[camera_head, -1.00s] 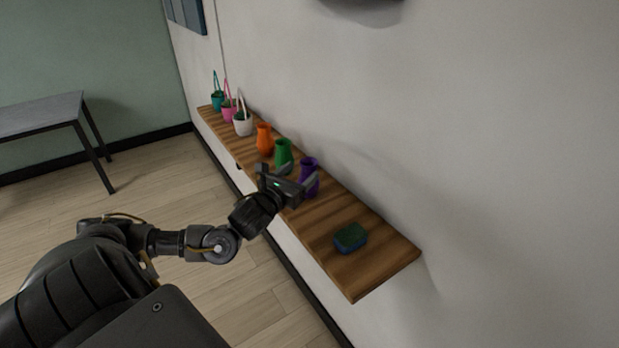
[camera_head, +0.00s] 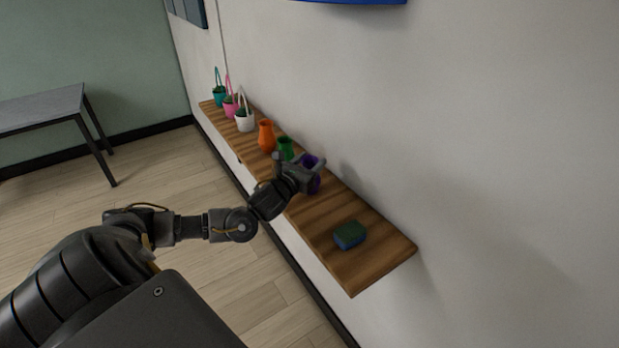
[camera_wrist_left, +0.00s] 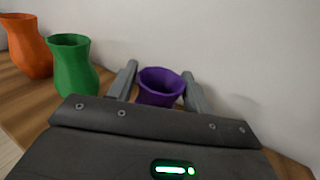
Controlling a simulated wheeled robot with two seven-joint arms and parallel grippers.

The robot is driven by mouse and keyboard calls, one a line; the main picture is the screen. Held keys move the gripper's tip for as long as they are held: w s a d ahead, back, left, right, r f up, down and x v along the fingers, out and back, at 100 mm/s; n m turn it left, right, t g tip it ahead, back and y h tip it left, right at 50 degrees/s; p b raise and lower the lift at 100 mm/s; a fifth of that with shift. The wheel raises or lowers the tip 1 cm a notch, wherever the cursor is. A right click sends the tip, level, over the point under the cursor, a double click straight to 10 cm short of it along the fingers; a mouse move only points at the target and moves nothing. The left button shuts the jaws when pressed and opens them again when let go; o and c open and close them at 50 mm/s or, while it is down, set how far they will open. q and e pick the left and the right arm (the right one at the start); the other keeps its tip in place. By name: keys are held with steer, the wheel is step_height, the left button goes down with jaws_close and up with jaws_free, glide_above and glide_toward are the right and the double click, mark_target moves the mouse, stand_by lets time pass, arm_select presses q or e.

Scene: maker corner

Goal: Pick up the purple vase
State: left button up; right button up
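The purple vase (camera_head: 314,186) stands upright on the wooden wall shelf, partly hidden behind my left gripper (camera_head: 308,163). In the left wrist view the purple vase (camera_wrist_left: 160,86) sits between the two grey fingers of my left gripper (camera_wrist_left: 158,88), one finger on each side of its rim. The fingers are spread. The right finger looks very near or touching the vase; I cannot tell if there is contact. The lower part of the vase is hidden by the gripper body. My right gripper is not in view.
The wooden shelf (camera_head: 372,262) runs along the white wall. A green vase (camera_wrist_left: 72,68) and an orange vase (camera_head: 266,136) stand to the left of the purple one. A green and blue sponge-like block (camera_head: 350,235) lies nearer the shelf's right end. Small baskets (camera_head: 244,120) stand farther back.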

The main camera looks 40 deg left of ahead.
arm_select(q)
steer(key=c, duration=0.9)
steer(key=shift+o, duration=0.2)
steer(key=shift+r, duration=0.1)
steer(key=shift+r+b, duration=0.45)
steer(key=shift+b, duration=0.05)
steer(key=s+d+r+p, duration=0.2)
steer(key=s+r+p, duration=0.3)
steer(key=s+r, duration=0.7)
steer(key=shift+s, duration=0.9)
